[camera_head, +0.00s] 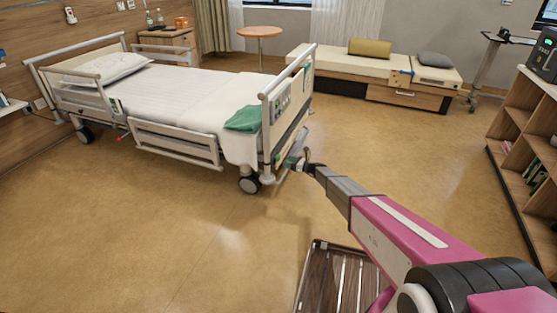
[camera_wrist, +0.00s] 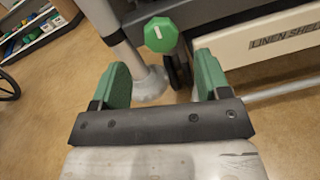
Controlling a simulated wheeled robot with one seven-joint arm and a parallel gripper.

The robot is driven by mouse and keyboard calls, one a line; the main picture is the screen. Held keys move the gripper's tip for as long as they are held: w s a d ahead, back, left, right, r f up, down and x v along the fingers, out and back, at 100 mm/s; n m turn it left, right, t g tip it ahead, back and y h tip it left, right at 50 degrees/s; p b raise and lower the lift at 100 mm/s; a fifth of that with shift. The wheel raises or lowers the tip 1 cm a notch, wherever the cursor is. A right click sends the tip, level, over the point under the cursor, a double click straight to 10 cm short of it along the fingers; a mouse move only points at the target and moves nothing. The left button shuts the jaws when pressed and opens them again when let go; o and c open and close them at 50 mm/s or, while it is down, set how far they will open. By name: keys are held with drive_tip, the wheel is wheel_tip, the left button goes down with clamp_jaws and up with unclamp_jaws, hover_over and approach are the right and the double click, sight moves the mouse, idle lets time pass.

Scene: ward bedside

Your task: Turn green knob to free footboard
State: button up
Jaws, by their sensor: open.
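The green knob (camera_wrist: 160,34) shows in the wrist view as an eight-sided head with a pale mark across it, at the top centre. It sits beside a grey bed post. My gripper (camera_wrist: 162,75) has its two green fingers spread wide, with nothing between them. The knob lies beyond the fingertips, between their lines, and looks apart from both. In the head view my gripper (camera_head: 294,162) is at the lower foot end of the bed, by the footboard (camera_head: 288,105). The knob cannot be made out clearly there.
The bed (camera_head: 180,95) has a green cloth (camera_head: 243,119) near its foot end. A panel labelled "LINEN SHELF" (camera_wrist: 285,42) lies right of the knob. A bookshelf (camera_head: 525,140) stands at the right, a bench (camera_head: 345,62) at the back. Floor around the foot end is open.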

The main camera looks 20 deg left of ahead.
sight(279, 158)
drive_tip(key=a, duration=0.4)
drive_tip(key=w+a, duration=0.1)
drive_tip(key=a, duration=0.1)
drive_tip(key=shift+a, duration=0.4)
drive_tip(key=c, duration=0.9)
